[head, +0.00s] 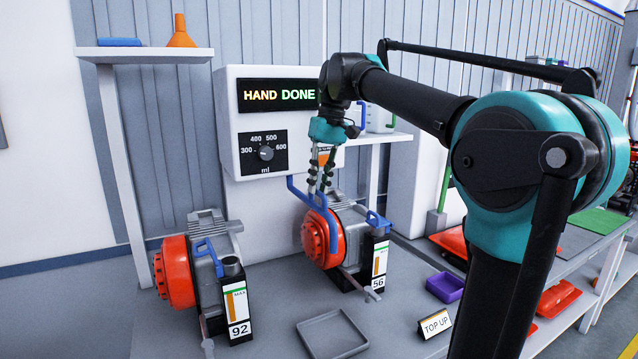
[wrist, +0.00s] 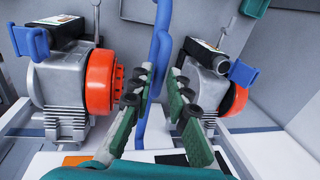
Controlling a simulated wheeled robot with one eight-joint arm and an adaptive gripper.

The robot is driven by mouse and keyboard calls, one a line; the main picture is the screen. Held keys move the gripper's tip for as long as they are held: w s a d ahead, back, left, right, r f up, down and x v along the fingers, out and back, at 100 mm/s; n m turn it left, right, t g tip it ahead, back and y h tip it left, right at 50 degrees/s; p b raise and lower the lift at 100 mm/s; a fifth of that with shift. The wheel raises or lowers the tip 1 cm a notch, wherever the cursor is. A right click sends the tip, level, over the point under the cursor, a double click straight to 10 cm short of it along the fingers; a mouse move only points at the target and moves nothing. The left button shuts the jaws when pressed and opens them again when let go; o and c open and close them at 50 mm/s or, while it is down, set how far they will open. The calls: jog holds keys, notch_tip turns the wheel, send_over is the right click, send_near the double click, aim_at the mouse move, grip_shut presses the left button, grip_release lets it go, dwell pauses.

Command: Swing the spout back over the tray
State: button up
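The blue spout (head: 296,190) is a bent tube coming from the white dispenser (head: 228,110). Its outlet end hangs in front of the orange-red face of the right pump (head: 322,240), beyond the grey tray. The empty grey tray (head: 333,334) lies on the bench at the front. My gripper (head: 321,188) points down at the spout. In the wrist view the spout (wrist: 160,45) runs between the two green fingers of my gripper (wrist: 160,72). The fingers stand apart, with a visible gap to the spout on the right side. The tray cannot be made out in the wrist view.
A left pump (head: 175,272) with a container marked 92 (head: 236,300) stands left. A container marked 56 (head: 376,262) stands by the right pump. A purple tray (head: 445,287) and a TOP UP sign (head: 434,324) lie right of the grey tray. The display (head: 277,95) reads HAND DONE.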

jog(key=shift+o, duration=1.2)
jog(key=shift+r, duration=0.1)
notch_tip(320, 180, up, 12)
jog(key=d, duration=0.2)
jog(key=shift+w+f, duration=0.2)
jog(key=shift+w, duration=0.25)
